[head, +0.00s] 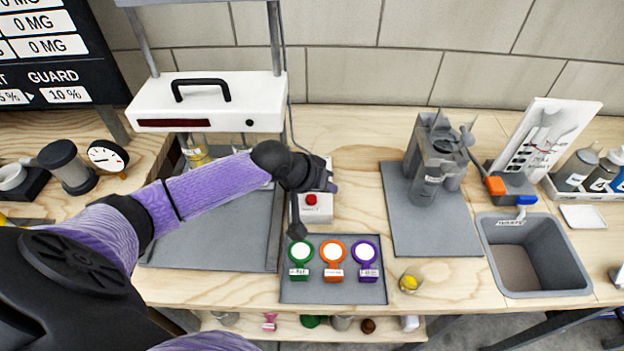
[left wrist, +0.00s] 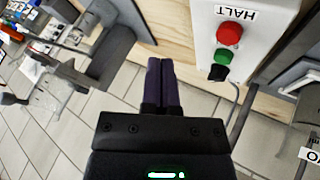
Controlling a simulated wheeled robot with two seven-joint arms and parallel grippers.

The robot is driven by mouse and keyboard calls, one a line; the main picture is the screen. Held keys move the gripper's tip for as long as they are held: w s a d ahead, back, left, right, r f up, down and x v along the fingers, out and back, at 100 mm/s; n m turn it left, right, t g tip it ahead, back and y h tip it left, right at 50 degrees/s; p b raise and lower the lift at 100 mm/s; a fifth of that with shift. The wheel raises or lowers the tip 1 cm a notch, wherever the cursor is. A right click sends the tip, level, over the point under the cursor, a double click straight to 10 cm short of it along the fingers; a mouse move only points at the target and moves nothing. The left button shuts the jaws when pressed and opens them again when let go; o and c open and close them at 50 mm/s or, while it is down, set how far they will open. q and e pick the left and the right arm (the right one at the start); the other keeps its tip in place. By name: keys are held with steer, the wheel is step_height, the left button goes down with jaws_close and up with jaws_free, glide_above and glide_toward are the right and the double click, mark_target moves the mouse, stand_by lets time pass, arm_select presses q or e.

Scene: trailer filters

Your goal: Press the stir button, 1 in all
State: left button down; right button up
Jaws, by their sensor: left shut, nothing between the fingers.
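A small white box (head: 317,212) with a red button (head: 311,199) on top stands on the bench, just behind the grey tray. That view also shows a white panel marked HALT (left wrist: 205,45) with a red button (left wrist: 229,33), a green button (left wrist: 223,56) and a black knob (left wrist: 217,73). The fingers are apart from these in the picture. My right gripper is not in view.
The grey tray (head: 333,293) holds green, orange and purple ring-shaped pieces. A white stand with a black handle (head: 200,88) rises at the left. A grey device (head: 437,160) sits on a mat at the right, beside a sink (head: 537,258).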

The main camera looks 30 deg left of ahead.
arm_select(q)
steer(key=w+a+r+n+t+y, duration=0.1)
steer(key=w+a+r+n, duration=0.2)
steer(key=a, duration=0.4)
steer(key=shift+w+r+t, duration=0.4)
steer(key=shift+w+r, duration=0.35)
steer(key=shift+r, duration=0.1)
steer(key=shift+f, duration=0.15)
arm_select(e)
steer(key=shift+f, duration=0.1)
arm_select(q)
step_height(320, 180, down, 6)
steer(key=b, duration=0.6)
steer(key=shift+r, duration=0.25)
step_height(320, 180, down, 3)
steer(key=shift+r+b, duration=0.15)
steer(key=shift+b, duration=0.95)
steer(key=shift+f, duration=0.2)
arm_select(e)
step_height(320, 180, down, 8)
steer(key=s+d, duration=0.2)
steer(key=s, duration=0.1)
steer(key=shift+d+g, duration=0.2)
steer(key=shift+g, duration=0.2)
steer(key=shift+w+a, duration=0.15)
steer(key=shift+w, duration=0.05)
